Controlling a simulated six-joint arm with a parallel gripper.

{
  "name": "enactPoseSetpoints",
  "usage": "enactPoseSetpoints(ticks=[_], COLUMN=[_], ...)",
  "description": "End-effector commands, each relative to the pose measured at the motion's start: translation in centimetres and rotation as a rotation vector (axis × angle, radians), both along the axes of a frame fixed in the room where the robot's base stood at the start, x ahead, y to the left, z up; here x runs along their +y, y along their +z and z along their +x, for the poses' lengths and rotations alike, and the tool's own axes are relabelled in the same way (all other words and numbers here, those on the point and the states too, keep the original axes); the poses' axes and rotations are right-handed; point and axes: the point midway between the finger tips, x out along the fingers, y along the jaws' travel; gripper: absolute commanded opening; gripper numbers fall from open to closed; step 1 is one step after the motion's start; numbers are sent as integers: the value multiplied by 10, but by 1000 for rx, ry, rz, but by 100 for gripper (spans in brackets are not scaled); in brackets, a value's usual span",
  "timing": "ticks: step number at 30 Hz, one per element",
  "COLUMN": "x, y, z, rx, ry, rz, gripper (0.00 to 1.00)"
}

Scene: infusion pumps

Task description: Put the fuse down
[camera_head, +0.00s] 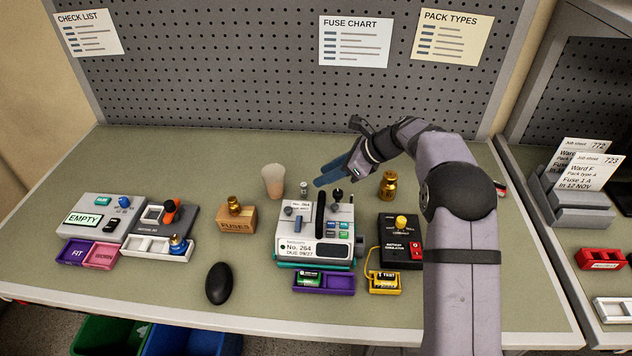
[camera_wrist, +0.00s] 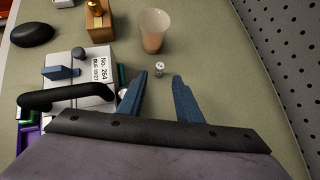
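The fuse (camera_head: 304,188), a small silver and white cylinder, stands on the bench behind the pump and right of the beige cup. It also shows in the wrist view (camera_wrist: 160,69), just beyond and between the fingertips. My gripper (camera_head: 318,183) is low over the bench, close to the fuse on its right. In the wrist view its blue fingers (camera_wrist: 160,76) are spread, with a clear gap and nothing held between them. I cannot tell whether either fingertip touches the fuse.
The beige cup (camera_head: 273,181) stands close beside the fuse. The No. 264 pump (camera_head: 318,245) with its black handle is in front. Bench behind the cup is clear.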

Motion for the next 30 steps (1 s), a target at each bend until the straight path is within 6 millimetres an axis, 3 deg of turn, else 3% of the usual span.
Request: enactPoseSetpoints(ticks=[7, 23, 30], x=[-14, -15, -22], y=[13, 16, 35], z=[-4, -5, -16], rx=[1, -3, -104], ry=[-1, 1, 54], rz=[-1, -4, -109], gripper=[32, 32, 32])
